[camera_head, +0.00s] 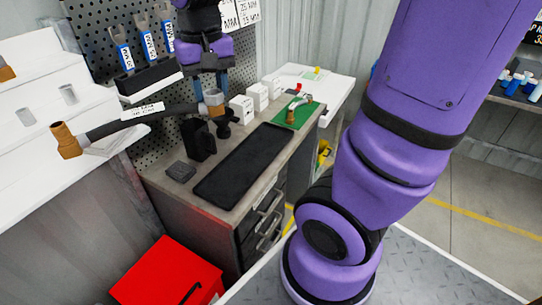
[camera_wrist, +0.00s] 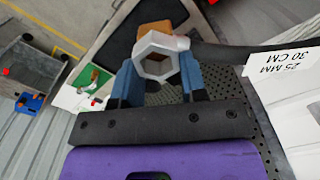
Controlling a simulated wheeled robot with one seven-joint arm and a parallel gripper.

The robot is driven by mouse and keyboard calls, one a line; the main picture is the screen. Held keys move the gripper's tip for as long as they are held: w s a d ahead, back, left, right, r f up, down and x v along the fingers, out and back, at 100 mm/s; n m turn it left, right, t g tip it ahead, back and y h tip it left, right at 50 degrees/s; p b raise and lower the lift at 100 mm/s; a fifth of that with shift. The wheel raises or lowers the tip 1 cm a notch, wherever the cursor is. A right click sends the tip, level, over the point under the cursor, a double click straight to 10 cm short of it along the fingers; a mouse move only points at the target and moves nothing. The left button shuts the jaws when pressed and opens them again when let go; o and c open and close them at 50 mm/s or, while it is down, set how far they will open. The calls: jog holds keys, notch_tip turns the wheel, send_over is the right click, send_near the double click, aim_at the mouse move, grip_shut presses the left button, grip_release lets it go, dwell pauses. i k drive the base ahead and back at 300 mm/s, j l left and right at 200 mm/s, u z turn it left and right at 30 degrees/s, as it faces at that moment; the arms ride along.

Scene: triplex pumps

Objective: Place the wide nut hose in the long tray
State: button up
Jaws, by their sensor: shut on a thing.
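The wide nut hose (camera_head: 105,127) is a dark hose with a white label and brown end fittings. My gripper (camera_head: 213,88) is shut on its grey nut end and holds it in the air beside the pegboard, above the workbench. In the wrist view, the blue fingers of my gripper (camera_wrist: 160,82) stand on either side of the grey hex nut (camera_wrist: 158,56), and the hose (camera_wrist: 225,52) runs off right. Its other end reaches left toward the white stepped shelf. The long tray (camera_head: 243,166), black and empty, lies on the workbench, right of and below the held nut.
A black block (camera_head: 197,140) and a small dark pad (camera_head: 180,171) stand left of the tray. White boxes (camera_head: 241,108) and a green mat (camera_head: 293,113) with a fitting lie behind it. A white stepped shelf (camera_head: 35,110) is left; a red box (camera_head: 168,274) is below.

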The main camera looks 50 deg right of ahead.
aim_at(252, 161)
jog(key=l+z, duration=0.15)
jog(key=l, duration=0.2)
jog(key=i+l+z, duration=0.2)
jog(key=l, duration=0.15)
jog(key=l+z, duration=0.15)
jog(key=l, duration=0.2)
jog(key=i+l+z, duration=0.2)
jog(key=l, duration=0.35)
jog(key=i, duration=0.05)
